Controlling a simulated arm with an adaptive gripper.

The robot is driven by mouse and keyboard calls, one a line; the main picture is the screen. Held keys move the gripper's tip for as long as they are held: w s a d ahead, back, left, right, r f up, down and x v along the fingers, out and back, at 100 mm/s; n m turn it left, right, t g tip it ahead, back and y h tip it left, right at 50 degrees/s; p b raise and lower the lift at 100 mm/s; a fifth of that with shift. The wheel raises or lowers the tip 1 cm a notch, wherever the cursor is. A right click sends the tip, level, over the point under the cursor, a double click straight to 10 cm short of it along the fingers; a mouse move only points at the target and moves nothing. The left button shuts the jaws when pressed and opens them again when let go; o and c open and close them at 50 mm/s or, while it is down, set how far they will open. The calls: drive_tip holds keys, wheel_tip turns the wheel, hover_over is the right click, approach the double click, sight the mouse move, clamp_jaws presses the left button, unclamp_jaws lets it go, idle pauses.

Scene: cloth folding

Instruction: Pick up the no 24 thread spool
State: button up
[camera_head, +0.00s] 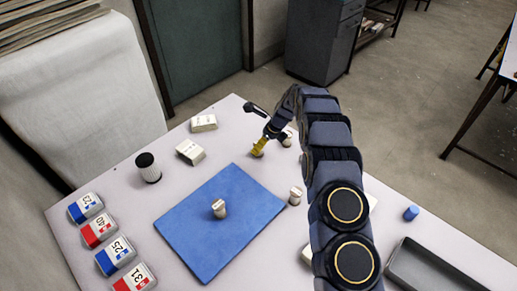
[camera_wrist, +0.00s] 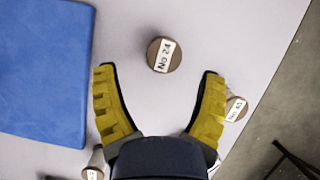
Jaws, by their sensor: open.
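The No 24 thread spool (camera_wrist: 162,56) shows in the wrist view as a round brown top with a white label. It sits on the pale table just ahead of and between my fingertips. My gripper (camera_wrist: 157,76) is open, with its yellow fingers spread either side of the space behind the spool and apart from it. In the head view my gripper (camera_head: 258,148) is low over the table beyond the blue mat. I cannot pick out the No 24 spool there; my gripper may hide it.
A No 45 spool (camera_wrist: 235,108) stands close by the right finger. Another spool (camera_wrist: 93,170) is at lower left, near the corner of the blue mat (camera_wrist: 40,70). One spool (camera_head: 219,208) stands on the mat. Pale boxes (camera_head: 190,152) and numbered cases (camera_head: 98,230) lie to the left.

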drive_tip(key=shift+w+x, duration=0.1)
drive_tip(key=shift+x, duration=1.3)
drive_tip(key=shift+w+x, duration=0.15)
drive_tip(key=shift+x, duration=1.25)
drive_tip(key=shift+a+r, duration=0.15)
drive_tip(key=c, duration=1.1)
